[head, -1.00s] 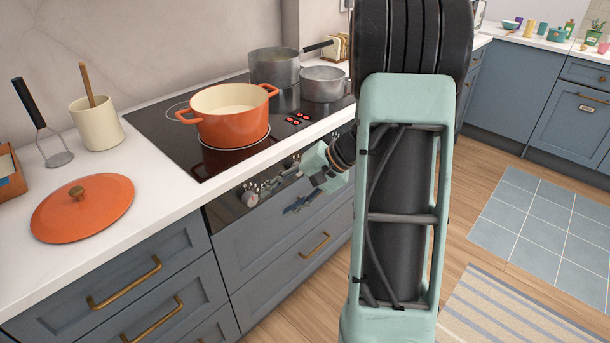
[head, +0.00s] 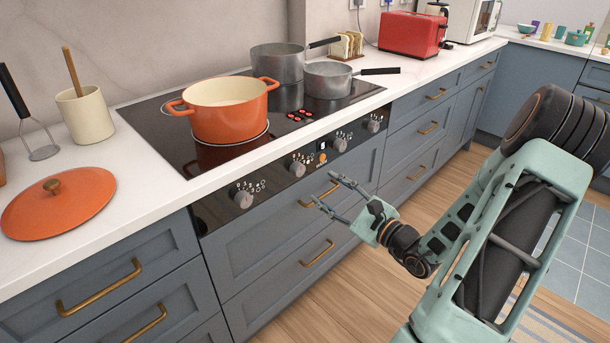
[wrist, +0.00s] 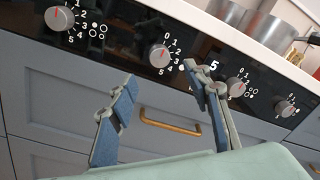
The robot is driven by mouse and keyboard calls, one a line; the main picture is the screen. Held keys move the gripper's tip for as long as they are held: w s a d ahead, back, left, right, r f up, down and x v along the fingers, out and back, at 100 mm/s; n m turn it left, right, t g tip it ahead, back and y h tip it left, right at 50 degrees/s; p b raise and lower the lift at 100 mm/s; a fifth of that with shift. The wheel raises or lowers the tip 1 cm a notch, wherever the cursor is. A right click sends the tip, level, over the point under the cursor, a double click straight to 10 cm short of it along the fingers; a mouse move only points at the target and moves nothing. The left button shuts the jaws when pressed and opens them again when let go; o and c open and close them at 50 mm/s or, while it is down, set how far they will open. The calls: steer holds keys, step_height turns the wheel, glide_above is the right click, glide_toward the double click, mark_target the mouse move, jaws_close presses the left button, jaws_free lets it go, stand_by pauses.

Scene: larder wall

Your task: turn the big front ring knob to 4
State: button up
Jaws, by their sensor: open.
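The control panel on the cooker front carries several round grey knobs. In the head view they run from the leftmost knob (head: 243,197), through the second (head: 297,168) and third (head: 341,145), to the rightmost (head: 374,125). The wrist view shows the leftmost (wrist: 60,18), second (wrist: 160,55), third (wrist: 236,87) and rightmost (wrist: 284,107), with red marks and printed numbers. The ring symbols are too small to tell which is the big front ring knob. My gripper (head: 325,190) is open and empty, apart from the panel; its fingers (wrist: 160,78) spread below the second knob.
An orange pot (head: 222,118) stands on the black hob (head: 160,118), with two grey pans (head: 278,64) behind it. A lit "5" (wrist: 214,65) shows on the panel. Drawers with brass handles (head: 318,253) lie below. Open floor lies right of the drawers.

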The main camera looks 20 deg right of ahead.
mark_target(300, 171)
steer(key=b+x, duration=0.1)
steer(key=x, duration=0.8)
steer(key=shift+w+a, duration=0.15)
steer(key=shift+w, duration=0.15)
steer(key=c, duration=1.2)
steer(key=shift+o, duration=0.2)
